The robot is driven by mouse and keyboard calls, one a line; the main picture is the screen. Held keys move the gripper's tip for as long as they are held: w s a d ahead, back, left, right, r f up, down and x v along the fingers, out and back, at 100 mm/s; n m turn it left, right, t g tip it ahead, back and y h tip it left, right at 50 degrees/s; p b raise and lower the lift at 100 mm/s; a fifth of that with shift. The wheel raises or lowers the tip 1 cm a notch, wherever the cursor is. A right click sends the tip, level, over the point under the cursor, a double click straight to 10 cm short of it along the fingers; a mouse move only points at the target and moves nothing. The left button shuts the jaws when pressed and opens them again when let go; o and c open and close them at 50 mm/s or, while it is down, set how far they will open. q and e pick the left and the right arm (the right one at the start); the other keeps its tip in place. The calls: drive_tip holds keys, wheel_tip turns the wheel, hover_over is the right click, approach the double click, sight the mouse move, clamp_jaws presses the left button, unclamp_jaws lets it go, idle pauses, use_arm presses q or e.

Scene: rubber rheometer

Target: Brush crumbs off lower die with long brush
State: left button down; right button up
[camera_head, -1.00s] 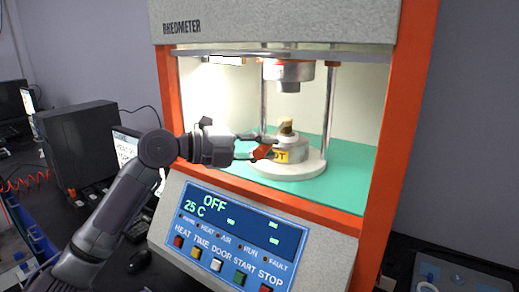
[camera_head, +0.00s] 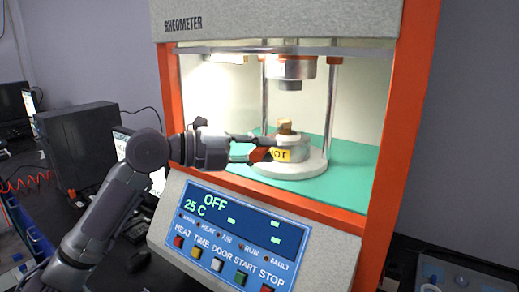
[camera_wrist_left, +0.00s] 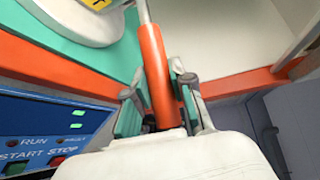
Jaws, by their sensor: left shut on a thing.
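My left gripper (camera_head: 268,147) reaches into the rheometer's open chamber from the left. It is shut on the long brush, whose orange handle (camera_head: 261,155) shows between its fingers. In the left wrist view the orange handle (camera_wrist_left: 157,75) stands between the fingers, with a pale shaft running up out of the picture. The lower die (camera_head: 298,148) is a grey cylinder with a yellow HOT label, on a white round base. A tan tuft (camera_head: 285,125), seemingly the brush's bristles, shows at the die's top; contact is unclear. No crumbs can be made out. My right gripper is not in view.
The upper die (camera_head: 290,72) hangs above the lower die, between metal posts. The orange frame (camera_head: 398,130) edges the opening. The sloped control panel (camera_head: 240,225) lies below, reading OFF and 25 C. A dark computer case (camera_head: 80,150) stands at left.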

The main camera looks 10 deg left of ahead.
use_arm(q)
drive_tip(key=shift+d, duration=0.3)
drive_tip(key=w, duration=0.1)
drive_tip(key=w+d, duration=0.1)
drive_tip(key=shift+w+p, duration=0.3)
drive_tip(key=shift+p, duration=0.05)
drive_tip(key=shift+s, duration=0.1)
